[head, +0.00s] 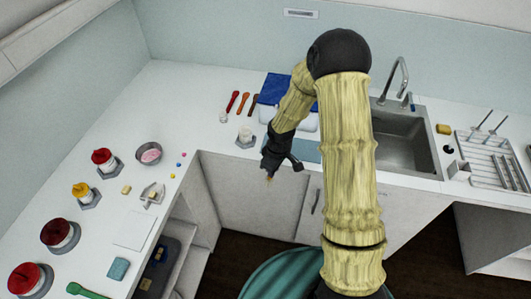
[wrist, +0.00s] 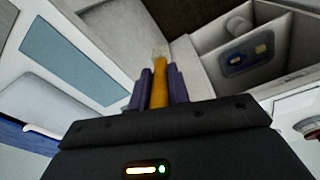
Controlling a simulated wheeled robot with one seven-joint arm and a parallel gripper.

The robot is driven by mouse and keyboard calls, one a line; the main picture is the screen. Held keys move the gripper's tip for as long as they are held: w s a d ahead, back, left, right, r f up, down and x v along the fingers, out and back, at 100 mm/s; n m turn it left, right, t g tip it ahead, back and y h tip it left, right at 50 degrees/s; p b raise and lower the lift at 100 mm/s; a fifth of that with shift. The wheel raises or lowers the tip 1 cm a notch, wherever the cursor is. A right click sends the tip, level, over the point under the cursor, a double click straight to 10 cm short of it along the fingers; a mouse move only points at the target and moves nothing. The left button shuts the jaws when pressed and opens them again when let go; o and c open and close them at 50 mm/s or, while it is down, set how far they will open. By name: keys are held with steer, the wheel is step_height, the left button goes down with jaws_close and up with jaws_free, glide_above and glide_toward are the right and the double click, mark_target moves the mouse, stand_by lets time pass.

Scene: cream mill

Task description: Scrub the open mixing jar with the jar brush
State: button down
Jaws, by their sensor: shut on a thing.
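My gripper (head: 272,163) hangs in front of the counter's inner corner, above the floor. It also shows in the wrist view (wrist: 160,88), its dark fingers shut on an orange-yellow handle, which I take for the jar brush (wrist: 159,70). The brush points away from the gripper and ends in a pale, blurred tip; in the head view only a small orange bit shows below the fingers. A white jar (head: 245,134) without a visible lid stands on a grey hexagonal base on the counter, behind and left of my gripper and apart from it. Its inside is too small to make out.
Jars with red and yellow lids (head: 57,233) line the left counter, with a bowl (head: 149,153) of pink stuff. Red-brown utensils (head: 238,102) and a blue board (head: 273,88) lie behind the white jar. A sink (head: 405,140) and a rack (head: 492,160) are at right.

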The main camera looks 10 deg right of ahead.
steer(key=w+d+f+m+h+b, duration=0.1)
steer(key=w+d+f+m+b, duration=0.1)
steer(key=d+f+m+b, duration=0.2)
step_height(320, 180, down, 3)
steer(key=d+m, duration=0.1)
steer(key=m, duration=0.5)
steer(key=shift+w+d+b, duration=0.2)
steer(key=shift+d+b, duration=0.05)
steer(key=shift+b, duration=0.15)
